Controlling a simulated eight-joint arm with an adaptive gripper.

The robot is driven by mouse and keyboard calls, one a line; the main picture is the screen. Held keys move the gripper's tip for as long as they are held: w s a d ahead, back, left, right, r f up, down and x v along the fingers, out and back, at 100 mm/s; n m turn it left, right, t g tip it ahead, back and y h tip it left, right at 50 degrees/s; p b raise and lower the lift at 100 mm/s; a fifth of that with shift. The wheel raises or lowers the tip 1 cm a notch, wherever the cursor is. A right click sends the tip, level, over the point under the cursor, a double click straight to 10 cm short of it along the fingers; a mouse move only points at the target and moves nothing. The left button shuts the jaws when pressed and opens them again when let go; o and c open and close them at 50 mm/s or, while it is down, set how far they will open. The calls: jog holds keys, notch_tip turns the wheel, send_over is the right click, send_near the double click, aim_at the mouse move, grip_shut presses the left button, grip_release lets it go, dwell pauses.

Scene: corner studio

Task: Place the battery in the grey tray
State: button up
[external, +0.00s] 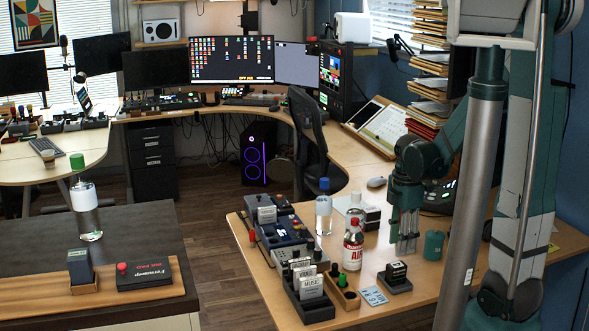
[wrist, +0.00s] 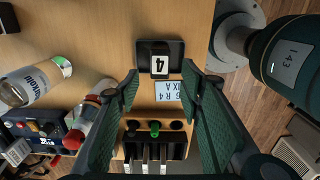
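A small black block with a white label reading 4 (wrist: 160,65), which looks like the battery, sits in a shallow dark grey tray (wrist: 143,50) in the wrist view. In the external view the black block (external: 397,270) and tray (external: 402,288) stand near the table's front edge. I cannot tell whether the block rests fully on the tray's floor. My gripper (external: 405,250) points down above the table, behind the tray in the external view. In the wrist view my gripper (wrist: 160,76) has its fingers wide apart with nothing between them.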

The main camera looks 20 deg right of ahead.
jog(key=shift+r+p, duration=0.3)
jog(key=shift+r, duration=1.2)
jog(key=s+r+m+t, duration=0.3)
jog(key=s+r+m, duration=0.1)
jog(key=r+m, duration=0.4)
jog(key=s+a+r+m+t, duration=0.1)
jog(key=s+r+m+t, duration=0.2)
jog(key=r+m, duration=0.6)
jog(key=shift+s+a+m+t, duration=0.25)
jog(key=shift+s+m+t, duration=0.1)
jog(key=shift+m+t, duration=0.2)
jog(key=shift+r, duration=0.1)
